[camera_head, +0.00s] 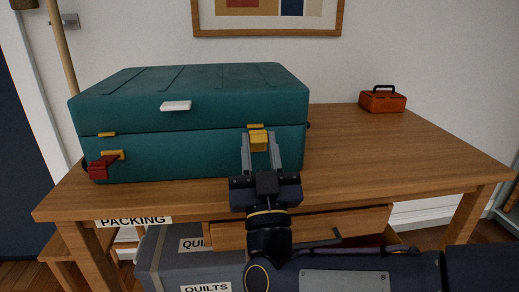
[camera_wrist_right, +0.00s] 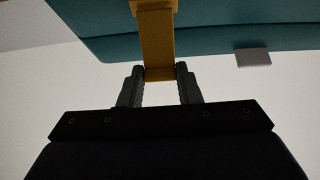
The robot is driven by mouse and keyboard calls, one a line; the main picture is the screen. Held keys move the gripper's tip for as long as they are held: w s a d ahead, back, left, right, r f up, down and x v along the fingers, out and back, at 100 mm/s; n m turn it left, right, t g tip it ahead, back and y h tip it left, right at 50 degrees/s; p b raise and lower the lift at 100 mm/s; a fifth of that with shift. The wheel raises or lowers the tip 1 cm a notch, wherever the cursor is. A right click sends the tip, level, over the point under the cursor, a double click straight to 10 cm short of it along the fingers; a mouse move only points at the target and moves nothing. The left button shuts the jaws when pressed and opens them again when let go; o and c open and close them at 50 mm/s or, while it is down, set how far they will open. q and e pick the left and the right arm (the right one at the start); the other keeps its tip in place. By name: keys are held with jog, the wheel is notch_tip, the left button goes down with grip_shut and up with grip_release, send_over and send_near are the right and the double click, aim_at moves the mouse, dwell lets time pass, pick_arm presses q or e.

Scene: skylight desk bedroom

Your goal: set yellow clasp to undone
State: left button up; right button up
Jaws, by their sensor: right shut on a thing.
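A teal case (camera_head: 200,150) with its lid down stands on the wooden table. The yellow clasp (camera_head: 258,141) is on its front, at the right. A red clasp (camera_head: 102,167) is on the front at the left; its lever sticks out, tilted. My right gripper (camera_head: 260,150) is shut on the yellow clasp, one finger on each side of it. In the right wrist view the yellow clasp (camera_wrist_right: 157,45) reaches down between the fingertips of my right gripper (camera_wrist_right: 160,75). My left gripper is not in view.
A white handle (camera_head: 175,106) is on the lid's front. An orange box (camera_head: 382,100) with a black handle sits at the table's back right. Below are an open drawer (camera_head: 335,222) and a grey labelled box (camera_head: 170,262).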

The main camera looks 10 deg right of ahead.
jog(key=o, duration=1)
jog(key=v, duration=0.8)
jog(key=shift+r, duration=0.1)
